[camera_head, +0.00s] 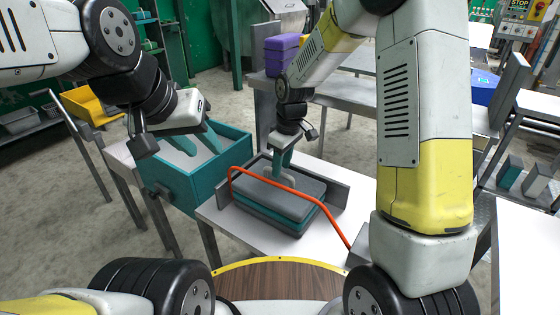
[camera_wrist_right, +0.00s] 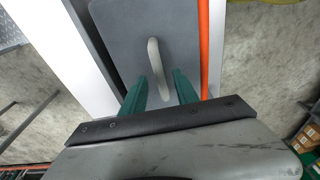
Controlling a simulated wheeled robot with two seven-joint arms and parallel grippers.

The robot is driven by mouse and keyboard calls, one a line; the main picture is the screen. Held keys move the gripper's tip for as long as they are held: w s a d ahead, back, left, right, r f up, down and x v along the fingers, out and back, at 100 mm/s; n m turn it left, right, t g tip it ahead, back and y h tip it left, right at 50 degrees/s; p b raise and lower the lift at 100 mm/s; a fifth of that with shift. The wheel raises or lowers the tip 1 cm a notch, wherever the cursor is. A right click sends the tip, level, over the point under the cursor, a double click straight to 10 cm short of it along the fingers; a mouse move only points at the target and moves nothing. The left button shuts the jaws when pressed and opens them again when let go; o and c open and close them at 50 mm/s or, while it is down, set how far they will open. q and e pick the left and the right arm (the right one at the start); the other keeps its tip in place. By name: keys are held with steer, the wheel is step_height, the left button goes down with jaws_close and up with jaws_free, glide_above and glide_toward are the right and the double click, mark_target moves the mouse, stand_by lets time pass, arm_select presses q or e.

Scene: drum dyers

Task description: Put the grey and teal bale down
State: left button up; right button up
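The grey and teal bale (camera_head: 270,207) lies flat on the white table in the middle of the head view, between grey upright guides. A pale handle stands on its grey top; the handle (camera_wrist_right: 155,65) also shows in the right wrist view. My right gripper (camera_head: 281,166) points down over the bale at the handle. In the wrist view its two teal fingers (camera_wrist_right: 161,82) are apart, with the handle's near end in the gap, and I see no finger pressed on it. My left gripper (camera_head: 195,147) is open and empty above the teal bin.
The teal bin (camera_head: 187,187) stands left of the bale. An orange bar (camera_head: 300,197) runs across the bale's front and right side. A purple case (camera_head: 282,55) sits on a bench behind. The white table (camera_head: 325,173) has little free room right of the bale.

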steer(key=s+d+r+m+t, duration=0.15)
steer(key=s+d+r, duration=0.25)
steer(key=r, duration=0.5)
steer(key=s+d+r+m+t, duration=0.1)
steer(key=s+d+r+m, duration=0.3)
steer(key=r, duration=0.4)
steer(key=s+d+r+m+t, duration=0.1)
steer(key=s+d+r+m, duration=0.1)
steer(key=s, duration=0.5)
steer(key=s+d+r+m+t, duration=0.1)
steer(key=s+d+r+m, duration=0.1)
steer(key=s, duration=0.5)
steer(key=shift+d+m+t+y, duration=0.4)
steer(key=shift+d+m, duration=0.15)
steer(key=shift+d, duration=0.3)
